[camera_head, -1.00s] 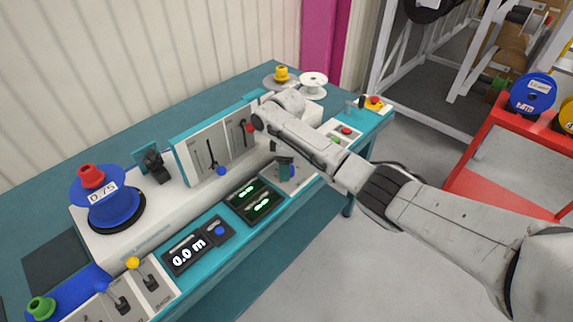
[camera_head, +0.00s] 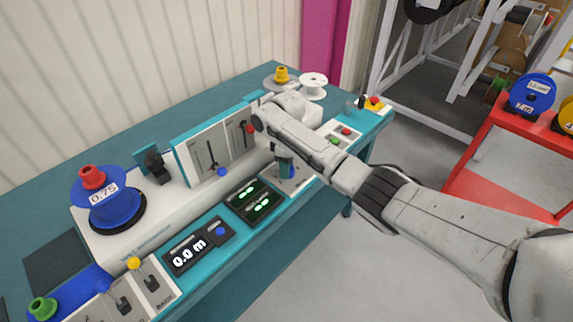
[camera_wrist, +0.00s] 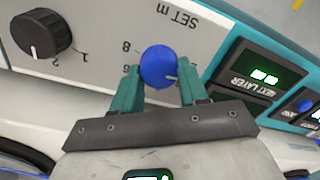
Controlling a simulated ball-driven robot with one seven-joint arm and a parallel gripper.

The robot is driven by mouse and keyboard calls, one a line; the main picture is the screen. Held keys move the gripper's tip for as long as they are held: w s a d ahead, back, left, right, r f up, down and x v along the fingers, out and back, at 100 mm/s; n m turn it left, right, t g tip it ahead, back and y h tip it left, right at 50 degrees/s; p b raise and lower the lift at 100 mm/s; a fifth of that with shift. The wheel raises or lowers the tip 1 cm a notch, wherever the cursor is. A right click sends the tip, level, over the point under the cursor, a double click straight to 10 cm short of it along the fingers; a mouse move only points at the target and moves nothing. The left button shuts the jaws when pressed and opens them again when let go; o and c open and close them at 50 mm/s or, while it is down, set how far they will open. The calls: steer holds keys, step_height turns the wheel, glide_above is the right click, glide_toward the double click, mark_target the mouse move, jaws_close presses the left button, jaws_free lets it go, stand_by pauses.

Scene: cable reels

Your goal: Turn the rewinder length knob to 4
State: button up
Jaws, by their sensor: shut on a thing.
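The blue length knob (camera_wrist: 158,67) sits on a pale panel marked "SET m", which appears upside down in the wrist view. A white mark on the knob lies at its right side. The figures 8 and 6 show to its left; other figures are hidden by the fingers. My gripper (camera_wrist: 160,84) is shut on this knob, with one teal finger on each side. In the head view my gripper (camera_head: 286,166) is over the panel on the right part of the rewinder, and the blue knob (camera_head: 294,172) is partly hidden behind it.
A black knob (camera_wrist: 42,33) marked 1 and 2 is on the same panel. Green-lit displays (camera_head: 254,199) and a "0.0 m" display (camera_head: 187,253) are close by. A slider panel (camera_head: 213,150) stands behind.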

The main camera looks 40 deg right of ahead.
steer(key=m+p, duration=0.1)
steer(key=m, duration=0.3)
steer(key=shift+p, duration=0.4)
steer(key=m+p, duration=0.1)
steer(key=m, duration=0.2)
steer(key=shift+m, duration=0.4)
steer(key=m, duration=0.3)
steer(key=m+p, duration=0.1)
steer(key=m, duration=0.2)
steer(key=shift+d+m, duration=0.2)
steer(key=shift+m, duration=0.2)
steer(key=o, duration=1)
steer(key=shift+o, duration=0.2)
steer(key=shift+r, duration=0.1)
step_height(320, 180, up, 11)
steer(key=shift+s+d+f, duration=0.15)
steer(key=shift+s+f, duration=0.05)
steer(key=shift+f, duration=0.1)
